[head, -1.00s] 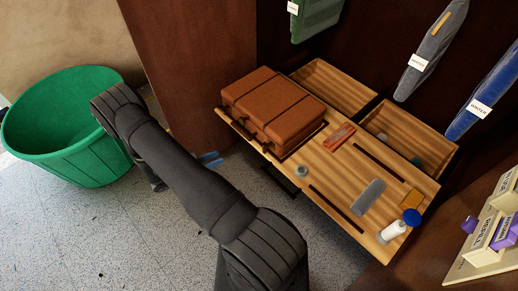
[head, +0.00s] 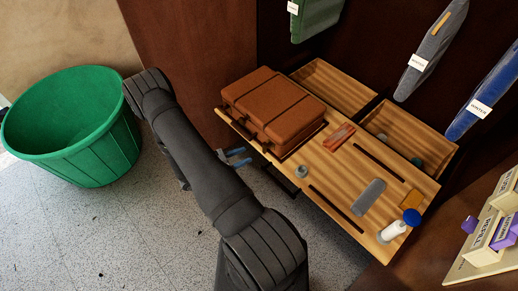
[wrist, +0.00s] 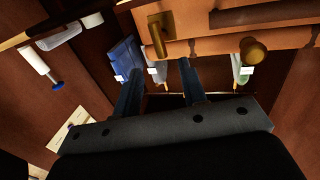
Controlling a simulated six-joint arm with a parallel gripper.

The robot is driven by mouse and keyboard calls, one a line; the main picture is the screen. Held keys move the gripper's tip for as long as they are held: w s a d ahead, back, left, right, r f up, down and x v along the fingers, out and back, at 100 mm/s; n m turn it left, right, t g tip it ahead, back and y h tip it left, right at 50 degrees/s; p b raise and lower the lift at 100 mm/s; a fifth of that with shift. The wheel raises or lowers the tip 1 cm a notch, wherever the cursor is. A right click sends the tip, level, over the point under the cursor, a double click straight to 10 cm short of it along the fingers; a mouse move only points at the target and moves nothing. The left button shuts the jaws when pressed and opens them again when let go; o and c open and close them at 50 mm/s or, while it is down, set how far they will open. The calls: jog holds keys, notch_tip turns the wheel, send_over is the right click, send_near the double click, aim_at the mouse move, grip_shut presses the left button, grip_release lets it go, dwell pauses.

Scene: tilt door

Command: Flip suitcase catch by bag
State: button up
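A brown suitcase (head: 273,105) lies closed on the wooden desk panel in the head view. Its front side fills the top of the wrist view (wrist: 205,45). There, one brass catch (wrist: 156,30) is plate-like with a bar, and a second brass fitting (wrist: 250,50) is round. Hanging bags, blue (wrist: 125,58) and green (wrist: 240,68), show beyond. My gripper (head: 240,156) has blue fingers, apart and empty, in front of the suitcase's front side. In the wrist view, my gripper (wrist: 160,66) points toward the suitcase, below the plate-like catch and apart from it.
The wooden panel (head: 345,190) holds a red item (head: 339,137), a grey block (head: 369,197), and a white bottle (head: 392,231). Open wooden compartments (head: 335,88) lie behind. A green bin (head: 75,130) stands at left.

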aim_at(267, 146)
jog(key=x, duration=0.7)
jog(key=shift+d, duration=0.2)
jog(key=shift+w, duration=0.1)
grip_shut()
